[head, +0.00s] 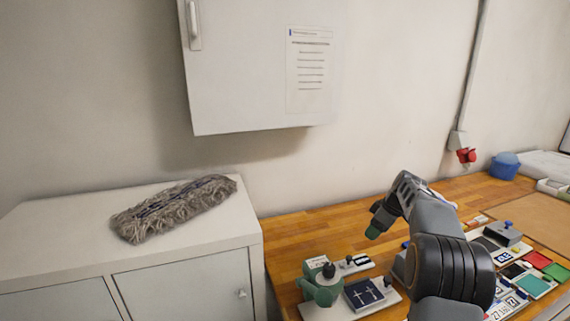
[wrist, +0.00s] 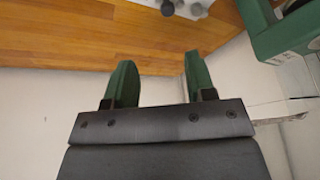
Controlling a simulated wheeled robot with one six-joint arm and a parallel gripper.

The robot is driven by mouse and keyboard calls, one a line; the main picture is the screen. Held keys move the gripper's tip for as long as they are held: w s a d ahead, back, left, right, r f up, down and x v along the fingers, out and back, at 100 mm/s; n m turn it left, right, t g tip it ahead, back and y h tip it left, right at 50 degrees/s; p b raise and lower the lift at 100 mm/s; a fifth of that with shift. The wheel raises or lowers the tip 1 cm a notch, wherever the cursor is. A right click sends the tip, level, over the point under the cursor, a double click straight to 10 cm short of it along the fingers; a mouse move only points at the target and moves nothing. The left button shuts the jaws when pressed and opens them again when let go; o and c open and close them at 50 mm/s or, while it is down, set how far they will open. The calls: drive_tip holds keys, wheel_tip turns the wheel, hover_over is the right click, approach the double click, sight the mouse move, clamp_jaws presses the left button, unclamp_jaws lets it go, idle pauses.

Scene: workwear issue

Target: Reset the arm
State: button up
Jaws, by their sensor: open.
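My gripper (wrist: 160,75) is open in the wrist view, with two green fingers apart and nothing between them. In the head view my gripper (head: 380,220) hangs over the wooden bench (head: 300,238), its green fingertip pointing down and left. My dark grey arm rises from the lower right and bends down to it. A green hand-press device (head: 322,288) stands below and left of my gripper. Part of a green object (wrist: 280,32) shows at the upper right in the wrist view, apart from the fingers.
A dark blue pad (head: 363,294) sits beside the device. Ink pads, including a red one (head: 538,260), and cards lie right of my arm. A white cabinet (head: 190,270) bears a grey mop head (head: 172,207). A wall cabinet (head: 255,85) hangs above. A blue bowl (head: 504,166) stands behind.

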drive_tip(key=s+f+m, duration=0.3)
drive_tip(key=f+m, duration=0.1)
drive_tip(key=m, duration=0.1)
drive_tip(key=s+a+r+m+h, duration=0.1)
drive_tip(key=s+a, duration=0.4)
drive_tip(key=s, duration=0.3)
drive_tip(key=s+a+r+m+t+h, duration=0.1)
drive_tip(key=s+a+r+m, duration=0.1)
drive_tip(key=s+a, duration=0.3)
drive_tip(key=s+a+r+m+h, duration=0.1)
drive_tip(key=s+a, duration=0.4)
drive_tip(key=s, duration=0.8)
drive_tip(key=shift+s+a+r+m+t+h, duration=0.2)
drive_tip(key=shift+m+t+h, duration=0.1)
drive_tip(key=shift+m+t, duration=0.15)
